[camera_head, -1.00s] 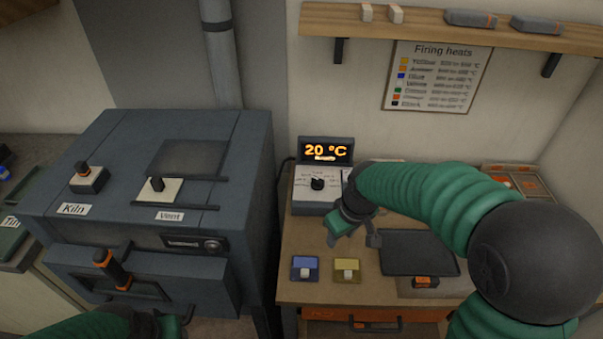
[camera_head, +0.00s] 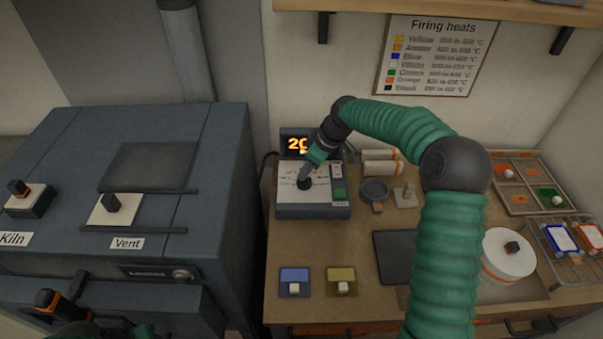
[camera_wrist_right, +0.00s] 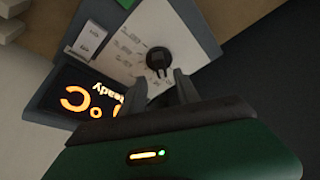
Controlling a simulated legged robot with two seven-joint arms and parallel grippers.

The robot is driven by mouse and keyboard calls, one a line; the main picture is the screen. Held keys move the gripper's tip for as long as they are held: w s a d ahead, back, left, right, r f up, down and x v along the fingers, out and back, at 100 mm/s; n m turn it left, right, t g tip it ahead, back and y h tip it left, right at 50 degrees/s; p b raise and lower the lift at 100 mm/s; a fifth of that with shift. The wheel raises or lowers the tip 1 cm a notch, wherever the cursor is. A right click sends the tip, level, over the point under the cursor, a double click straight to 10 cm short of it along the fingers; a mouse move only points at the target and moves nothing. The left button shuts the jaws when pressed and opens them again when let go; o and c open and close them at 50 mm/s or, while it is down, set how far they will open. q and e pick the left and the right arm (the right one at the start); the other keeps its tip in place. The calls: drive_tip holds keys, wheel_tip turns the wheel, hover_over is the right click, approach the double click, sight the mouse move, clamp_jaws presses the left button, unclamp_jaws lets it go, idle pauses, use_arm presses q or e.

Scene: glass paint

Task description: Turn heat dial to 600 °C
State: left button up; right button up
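The heat dial is a black knob (camera_head: 304,183) on the white sloped face of the controller box (camera_head: 313,211). In the right wrist view the knob (camera_wrist_right: 158,59) sits just beyond my right fingertips. My right gripper (camera_wrist_right: 160,80) is open, its two fingers apart and pointing at the knob; contact cannot be told. In the head view my right gripper (camera_head: 311,167) comes down over the dial from above. The display (camera_head: 296,145) shows an orange "20", the rest hidden by my arm; the wrist view shows "°C" and "Ready" upside down. My left gripper (camera_head: 88,329) is only partly in view at the bottom left.
The kiln (camera_head: 215,165) stands left of the bench. A green switch (camera_head: 339,195) is beside the dial. A blue tile (camera_head: 294,282), a yellow tile (camera_head: 341,281) and a dark mat (camera_head: 402,258) lie in front. A firing heats chart (camera_head: 436,55) hangs behind.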

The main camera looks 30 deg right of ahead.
drive_tip(key=f, duration=0.1)
drive_tip(key=d+f, duration=0.1)
drive_tip(key=shift+w+f, duration=0.1)
drive_tip(key=shift+f, duration=0.2)
drive_tip(key=shift+a+f, duration=0.1)
drive_tip(key=shift+f, duration=0.2)
drive_tip(key=shift+w+a, duration=0.15)
drive_tip(key=shift+a, duration=0.2)
use_arm(q)
drive_tip(key=shift+s+r, duration=0.25)
use_arm(e)
drive_tip(key=shift+w+a, duration=0.15)
drive_tip(key=shift+a, duration=0.65)
drive_tip(key=shift+a+r, duration=0.1)
drive_tip(key=shift+a, duration=0.05)
drive_tip(key=shift+c, duration=2)
drive_tip(key=shift+d, duration=0.3)
drive_tip(key=shift+c, duration=1.3)
use_arm(q)
drive_tip(key=shift+d, duration=0.3)
use_arm(e)
drive_tip(key=shift+d, duration=0.3)
clamp_jaws()
drive_tip(key=shift+d+f, duration=0.2)
drive_tip(key=shift+d, duration=0.05)
use_arm(q)
drive_tip(key=shift+a, duration=0.15)
use_arm(e)
drive_tip(key=shift+a, duration=0.4)
